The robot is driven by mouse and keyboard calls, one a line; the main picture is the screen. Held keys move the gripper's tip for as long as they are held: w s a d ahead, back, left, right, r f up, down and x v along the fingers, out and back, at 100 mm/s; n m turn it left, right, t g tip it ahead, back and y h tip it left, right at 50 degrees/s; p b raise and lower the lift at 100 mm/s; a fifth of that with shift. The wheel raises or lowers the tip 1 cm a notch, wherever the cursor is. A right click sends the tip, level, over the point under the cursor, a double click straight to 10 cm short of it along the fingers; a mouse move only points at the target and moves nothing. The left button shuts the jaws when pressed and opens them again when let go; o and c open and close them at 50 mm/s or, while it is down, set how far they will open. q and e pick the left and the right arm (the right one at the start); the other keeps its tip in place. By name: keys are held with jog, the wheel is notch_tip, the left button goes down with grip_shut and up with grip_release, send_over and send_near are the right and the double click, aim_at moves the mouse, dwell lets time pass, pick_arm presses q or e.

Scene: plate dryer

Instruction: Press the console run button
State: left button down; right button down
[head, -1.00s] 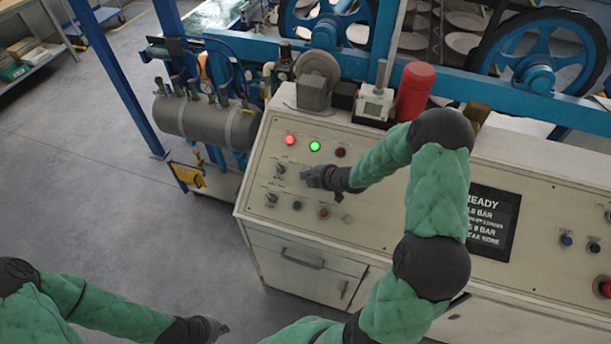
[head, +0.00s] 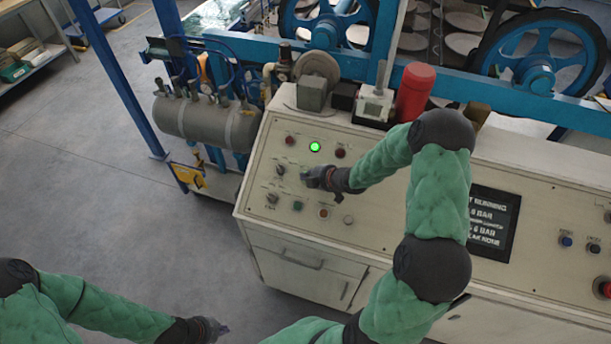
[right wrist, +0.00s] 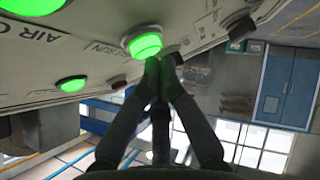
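The cream console (head: 350,225) has a sloped panel with lamps, knobs and buttons. My right gripper (head: 306,179) is at the panel, below the lit green lamp (head: 315,147). In the right wrist view its fingertips (right wrist: 164,66) are together, with nothing between them, at the lower edge of a lit green button (right wrist: 145,45). I cannot tell whether they touch it. The head view hides this button behind the gripper. The display (head: 490,222) shows text ending in "RUNNING". My left gripper (head: 220,328) is low at the left, over the floor, away from the console; its fingers are too small to read.
A red cylinder (head: 415,92) and a small gauge box (head: 374,103) stand on the console's top ledge. A grey tank (head: 205,122) and blue frame (head: 140,80) are at the left. A red button (head: 605,288) is at far right. The floor at left is clear.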

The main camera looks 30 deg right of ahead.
jog(key=shift+s+a+r, duration=0.15)
jog(key=shift+a+r, duration=0.05)
jog(key=shift+r, duration=0.2)
jog(key=r, duration=0.1)
jog(key=s+a+r+p, duration=0.1)
jog(key=r, duration=0.1)
jog(key=a+r+p, duration=0.1)
jog(key=shift+s+r, duration=0.2)
jog(key=shift+s, duration=0.15)
dwell(0.9)
